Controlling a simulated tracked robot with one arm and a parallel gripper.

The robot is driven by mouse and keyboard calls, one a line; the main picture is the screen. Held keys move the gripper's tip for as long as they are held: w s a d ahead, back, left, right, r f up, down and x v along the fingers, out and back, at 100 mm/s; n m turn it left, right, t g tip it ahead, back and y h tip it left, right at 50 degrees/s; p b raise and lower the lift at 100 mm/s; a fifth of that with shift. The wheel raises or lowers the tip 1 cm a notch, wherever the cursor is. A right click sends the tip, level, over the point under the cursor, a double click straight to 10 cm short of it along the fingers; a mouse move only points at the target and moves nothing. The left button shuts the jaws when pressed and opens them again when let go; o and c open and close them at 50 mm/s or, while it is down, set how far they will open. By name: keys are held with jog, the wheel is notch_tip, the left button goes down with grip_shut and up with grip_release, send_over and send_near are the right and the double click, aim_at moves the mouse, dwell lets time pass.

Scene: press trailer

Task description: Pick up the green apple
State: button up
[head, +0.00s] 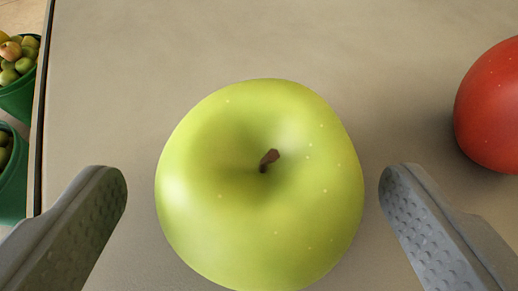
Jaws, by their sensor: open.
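The green apple (262,210) sits stem up on a grey-beige surface (250,40), in the middle of the head view and large in it. Its brown stem shows near its centre, and its lower edge reaches the bottom of the picture. My gripper (253,190) is open, with one grey textured finger to the left of the apple and one to the right. A gap shows between each fingertip and the apple's side. The view from above does not show how high the fingertips are over the surface.
A red apple-like fruit (492,108) lies on the same surface at the right, cut off by the picture's edge and close to my right finger. The surface has a dark edge (41,110) at the left. Beyond it stand green buckets (18,97) of fruit. The surface behind the apple is clear.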

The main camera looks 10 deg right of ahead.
aim_at(268, 107)
jog(key=x, duration=0.4)
jog(key=shift+d, duration=0.15)
jog(key=c, duration=1.2)
jog(key=shift+o, duration=0.2)
jog(key=shift+r, duration=0.1)
jog(key=shift+r, duration=0.55)
notch_tip(268, 107, up, 3)
jog(key=shift+d+f, duration=0.1)
jog(key=shift+f, duration=0.1)
jog(key=s+d+r, duration=0.1)
jog(key=s+d, duration=0.7)
jog(key=d, duration=0.5)
jog(key=shift+s, duration=0.35)
jog(key=shift+d+r, duration=0.1)
jog(key=shift+d, duration=0.05)
